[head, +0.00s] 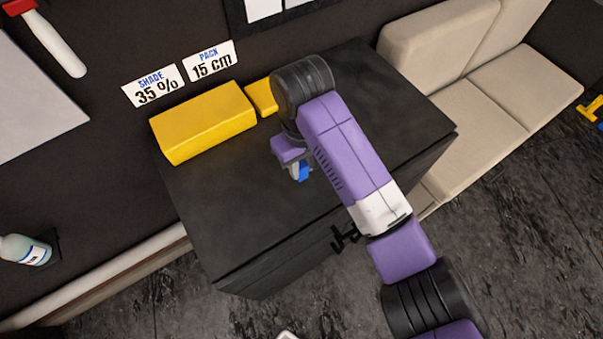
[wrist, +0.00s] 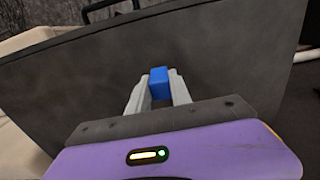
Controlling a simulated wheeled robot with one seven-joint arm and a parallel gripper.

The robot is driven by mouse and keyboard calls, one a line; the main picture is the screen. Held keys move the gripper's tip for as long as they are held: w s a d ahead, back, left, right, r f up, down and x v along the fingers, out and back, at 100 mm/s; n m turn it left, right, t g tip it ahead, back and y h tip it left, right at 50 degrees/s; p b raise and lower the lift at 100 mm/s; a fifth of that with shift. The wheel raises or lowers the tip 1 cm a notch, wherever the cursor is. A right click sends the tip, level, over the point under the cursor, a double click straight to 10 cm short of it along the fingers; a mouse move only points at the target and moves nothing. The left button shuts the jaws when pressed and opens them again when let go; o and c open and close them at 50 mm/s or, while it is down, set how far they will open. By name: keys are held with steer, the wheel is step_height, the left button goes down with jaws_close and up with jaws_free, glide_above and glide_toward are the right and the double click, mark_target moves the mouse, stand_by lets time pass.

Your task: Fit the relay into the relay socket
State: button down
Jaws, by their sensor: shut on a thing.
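The relay appears to be the small blue block (head: 304,171) at my gripper in the head view. In the wrist view the blue block (wrist: 159,82) sits between the two grey fingertips. My gripper (wrist: 158,84) is shut on it. In the head view my gripper (head: 298,174) is over the dark cabinet top, right of the large yellow block. I cannot tell from these views how high it is above the top. I cannot make out the relay socket in either view; my arm hides part of the cabinet top.
The dark cabinet (head: 240,225) has a bare top in front of a large yellow block (head: 205,122) and a smaller yellow block (head: 262,97). A black handle (head: 345,238) sticks out at its front. A beige seat (head: 470,100) stands at the right.

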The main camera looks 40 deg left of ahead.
mark_target(301, 177)
steer(key=shift+f, duration=2.45)
steer(key=shift+f, duration=0.15)
steer(key=c, duration=1.2)
jaws_free()
steer(key=shift+o, duration=0.2)
